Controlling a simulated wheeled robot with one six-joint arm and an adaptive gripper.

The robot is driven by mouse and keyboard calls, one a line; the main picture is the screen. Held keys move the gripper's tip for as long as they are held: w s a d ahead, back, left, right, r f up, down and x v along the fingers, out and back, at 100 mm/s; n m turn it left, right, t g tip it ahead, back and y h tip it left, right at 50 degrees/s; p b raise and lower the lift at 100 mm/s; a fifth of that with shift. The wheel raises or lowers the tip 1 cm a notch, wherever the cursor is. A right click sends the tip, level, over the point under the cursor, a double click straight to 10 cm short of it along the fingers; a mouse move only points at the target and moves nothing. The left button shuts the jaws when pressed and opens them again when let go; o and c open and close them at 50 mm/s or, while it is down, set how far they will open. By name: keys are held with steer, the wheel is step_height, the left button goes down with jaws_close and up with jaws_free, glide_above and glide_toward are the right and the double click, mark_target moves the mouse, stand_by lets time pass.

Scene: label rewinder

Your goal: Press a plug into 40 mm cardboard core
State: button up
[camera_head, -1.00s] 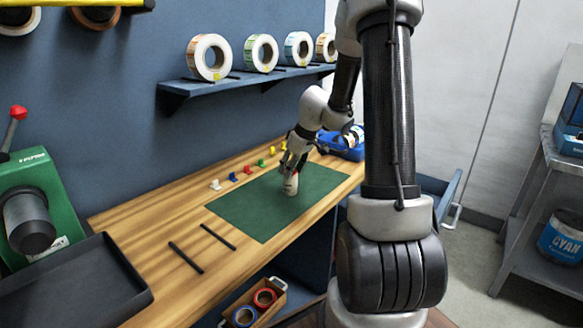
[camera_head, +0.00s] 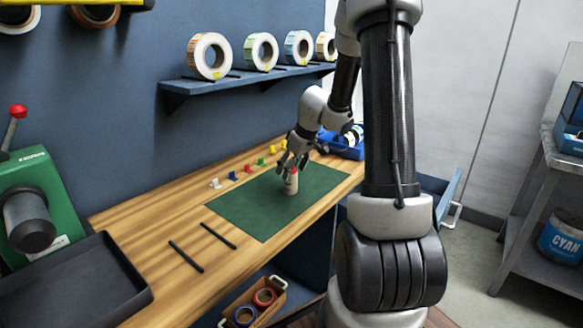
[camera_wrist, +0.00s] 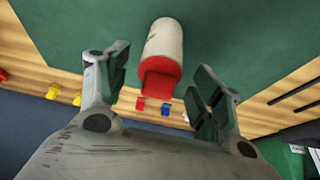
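The pale cardboard core (camera_head: 291,183) stands on the green mat, below and close to my gripper (camera_head: 292,160). In the wrist view the core (camera_wrist: 164,42) shows a red end part (camera_wrist: 160,78) facing my gripper. I cannot tell whether this red part is a seated plug or part of the core. My gripper (camera_wrist: 160,82) is open, with its fingers on either side of the red end and gaps on both sides. Small coloured pieces stand in a row behind the mat, including white (camera_head: 215,184), blue (camera_head: 232,176) and red (camera_head: 248,169) ones.
The green mat (camera_head: 250,213) has free room around the core. Two dark rods (camera_head: 186,256) lie left of it on the wooden bench. A blue bin (camera_head: 343,148) stands at the far end. A shelf with label rolls (camera_head: 208,56) hangs above, and a black tray (camera_head: 75,285) sits front left.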

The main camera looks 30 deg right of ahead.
steer(key=v, duration=1.2)
